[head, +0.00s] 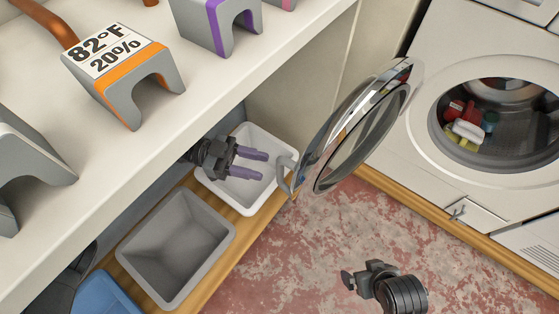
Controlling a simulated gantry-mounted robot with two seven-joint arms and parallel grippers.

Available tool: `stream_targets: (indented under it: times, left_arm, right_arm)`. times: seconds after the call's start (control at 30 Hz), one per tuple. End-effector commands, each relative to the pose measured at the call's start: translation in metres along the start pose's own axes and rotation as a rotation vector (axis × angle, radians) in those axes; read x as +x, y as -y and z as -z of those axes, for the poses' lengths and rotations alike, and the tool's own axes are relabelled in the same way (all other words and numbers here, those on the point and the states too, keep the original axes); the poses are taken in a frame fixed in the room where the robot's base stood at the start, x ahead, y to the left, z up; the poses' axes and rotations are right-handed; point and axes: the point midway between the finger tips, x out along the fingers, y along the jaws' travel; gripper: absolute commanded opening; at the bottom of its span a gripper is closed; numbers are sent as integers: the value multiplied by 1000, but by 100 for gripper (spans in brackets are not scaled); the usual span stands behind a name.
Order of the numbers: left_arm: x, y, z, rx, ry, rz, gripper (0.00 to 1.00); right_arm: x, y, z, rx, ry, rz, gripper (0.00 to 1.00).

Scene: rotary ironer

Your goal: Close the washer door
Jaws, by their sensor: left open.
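The washer door (341,152) stands open, a round glass pane in a chrome rim, swung out to the left of the white washer (429,112). A grey hooked handle (286,172) sticks out from the door's left edge. My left gripper (257,166) has purple fingers, held apart and empty. Its fingertips point right toward the handle, with a small gap showing in the picture. The washer's round opening (481,122) is uncovered, with colourful items inside the drum. My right gripper (370,279) shows at the bottom right above the floor; its fingertips cannot be made out.
A white bin (247,203) lies behind and below my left gripper, and a grey bin (140,243) stands nearer, both on a wooden ledge. A white shelf (175,121) with grey arched blocks overhangs them at upper left. Mottled red floor (310,245) is open below the door.

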Motion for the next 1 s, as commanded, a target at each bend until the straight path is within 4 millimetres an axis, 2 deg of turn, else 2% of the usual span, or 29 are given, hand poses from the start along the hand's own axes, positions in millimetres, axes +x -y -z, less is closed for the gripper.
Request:
stream_targets:
  times: [0.03,0.2,0.4,0.83,1.0]
  left_arm:
    - [10,-1,6,-2,-4,-3,42]
    - [36,-1,4,-1,-2,-2,42]
    - [56,0,1,-1,-1,-1,42]
    - [63,0,0,0,0,1,42]
    - [63,0,0,0,0,1,18]
  right_arm:
    - [-11,0,4,1,-2,1,100]
    - [-21,-1,10,2,-8,0,100]
    - [-26,-1,12,1,-9,0,100]
    - [-26,-4,11,-8,-7,-8,100]
    - [-26,-4,11,-8,-6,-8,100]
